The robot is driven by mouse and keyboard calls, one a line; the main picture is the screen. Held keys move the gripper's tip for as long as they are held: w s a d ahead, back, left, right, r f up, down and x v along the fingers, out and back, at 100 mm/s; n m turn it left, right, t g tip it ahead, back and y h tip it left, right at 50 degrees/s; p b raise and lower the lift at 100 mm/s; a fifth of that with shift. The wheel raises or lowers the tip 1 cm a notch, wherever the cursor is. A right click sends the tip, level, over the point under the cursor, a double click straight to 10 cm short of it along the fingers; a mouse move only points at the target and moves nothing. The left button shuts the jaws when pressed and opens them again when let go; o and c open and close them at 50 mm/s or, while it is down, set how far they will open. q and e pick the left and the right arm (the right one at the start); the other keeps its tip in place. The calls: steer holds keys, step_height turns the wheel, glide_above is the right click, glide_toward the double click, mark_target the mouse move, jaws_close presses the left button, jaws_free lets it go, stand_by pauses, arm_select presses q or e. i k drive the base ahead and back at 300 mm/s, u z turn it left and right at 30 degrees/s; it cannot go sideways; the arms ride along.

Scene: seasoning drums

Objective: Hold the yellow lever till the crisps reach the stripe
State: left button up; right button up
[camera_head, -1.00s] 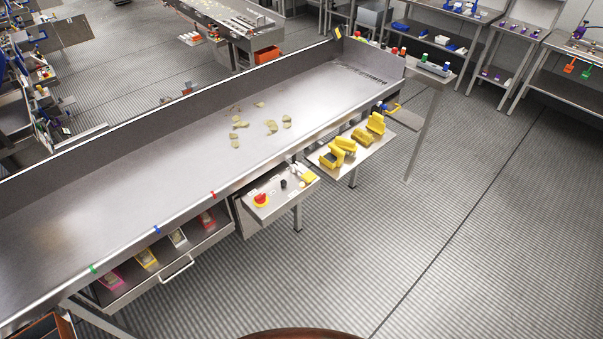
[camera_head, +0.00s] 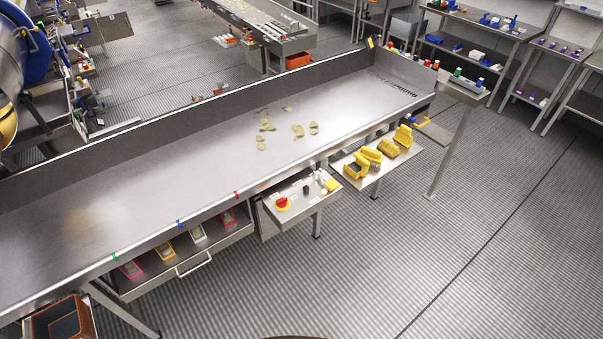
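Several crisps (camera_head: 298,130) lie scattered on the long steel tray (camera_head: 120,195), around its middle. Coloured stripes mark the tray's front rim: a red one (camera_head: 236,195), a blue one (camera_head: 179,223) and a green one (camera_head: 115,256). A control box (camera_head: 298,198) under the front rim carries a red button (camera_head: 282,203), a black knob (camera_head: 306,189) and a small yellow part (camera_head: 331,185); I cannot tell whether that part is the yellow lever. Neither of my grippers is in view.
Yellow blocks (camera_head: 389,148) sit on a small side shelf (camera_head: 368,176) right of the control box. An open drawer (camera_head: 205,250) with coloured packets hangs under the tray. A brown bin (camera_head: 62,320) stands bottom left. The floor (camera_head: 420,235) in front is clear.

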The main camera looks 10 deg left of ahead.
mark_target(330, 185)
steer(key=k, duration=0.65)
steer(key=u, duration=0.6)
steer(key=i, duration=1.2)
steer(key=z, duration=0.05)
